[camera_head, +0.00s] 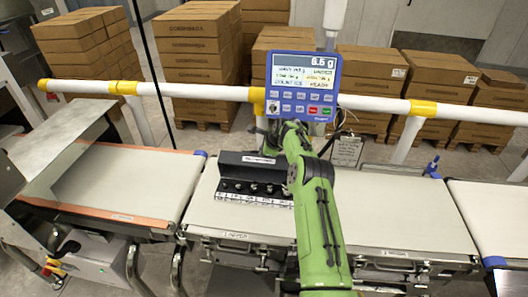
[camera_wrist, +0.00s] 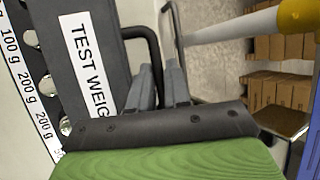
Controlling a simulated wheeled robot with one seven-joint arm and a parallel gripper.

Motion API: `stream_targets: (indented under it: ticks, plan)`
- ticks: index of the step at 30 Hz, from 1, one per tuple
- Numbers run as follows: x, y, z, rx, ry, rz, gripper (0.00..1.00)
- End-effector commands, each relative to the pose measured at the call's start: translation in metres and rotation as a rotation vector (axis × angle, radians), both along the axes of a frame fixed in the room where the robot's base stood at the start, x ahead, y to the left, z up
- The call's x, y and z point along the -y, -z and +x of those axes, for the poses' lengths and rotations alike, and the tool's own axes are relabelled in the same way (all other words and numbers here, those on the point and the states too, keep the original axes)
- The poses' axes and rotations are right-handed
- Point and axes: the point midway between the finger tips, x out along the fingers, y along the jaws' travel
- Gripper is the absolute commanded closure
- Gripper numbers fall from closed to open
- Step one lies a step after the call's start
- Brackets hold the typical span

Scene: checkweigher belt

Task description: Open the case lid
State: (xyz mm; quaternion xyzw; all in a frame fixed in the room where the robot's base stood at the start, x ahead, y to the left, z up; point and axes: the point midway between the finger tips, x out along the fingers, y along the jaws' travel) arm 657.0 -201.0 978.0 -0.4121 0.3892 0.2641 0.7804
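The black test-weight case (camera_head: 232,184) sits on the middle belt in the head view. Its lid (camera_head: 232,160) stands raised behind a row of several weights and carries a white label. In the wrist view the lid (camera_wrist: 55,45) shows "TEST WEIG", with the weights and a gram scale strip at the left. A black handle (camera_wrist: 157,50) sticks out from the lid's edge. My gripper's two grey fingers (camera_wrist: 162,88) are close together by this handle, which seems to lie between them. Whether they clamp it is unclear. In the head view my green arm hides the gripper.
A blue scale display (camera_head: 303,85) stands behind the belt on a white and yellow rail (camera_head: 200,90). Stacked cartons (camera_head: 198,45) stand beyond the rail. The middle belt (camera_head: 400,210) is clear to the right of my arm. The left belt (camera_head: 125,175) is partly under a metal cover.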

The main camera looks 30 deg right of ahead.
Motion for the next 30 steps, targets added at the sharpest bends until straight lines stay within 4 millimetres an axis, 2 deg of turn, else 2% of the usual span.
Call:
stream_targets:
  ticks: [1, 5, 11, 14, 24, 30]
  plan:
    - [-0.002, 0.008, -0.002, -0.013, 0.002, 0.005, 0.77]
    - [-0.002, 0.009, -0.002, -0.015, 0.003, 0.006, 0.77]
    - [0.0, 0.001, -0.008, -0.017, 0.005, 0.006, 0.77]
    - [0.002, -0.014, -0.017, -0.014, 0.004, 0.004, 0.77]
    - [0.011, -0.096, -0.068, 0.001, 0.004, 0.0, 0.77]
    - [0.014, -0.126, -0.088, 0.002, 0.002, 0.0, 0.77]
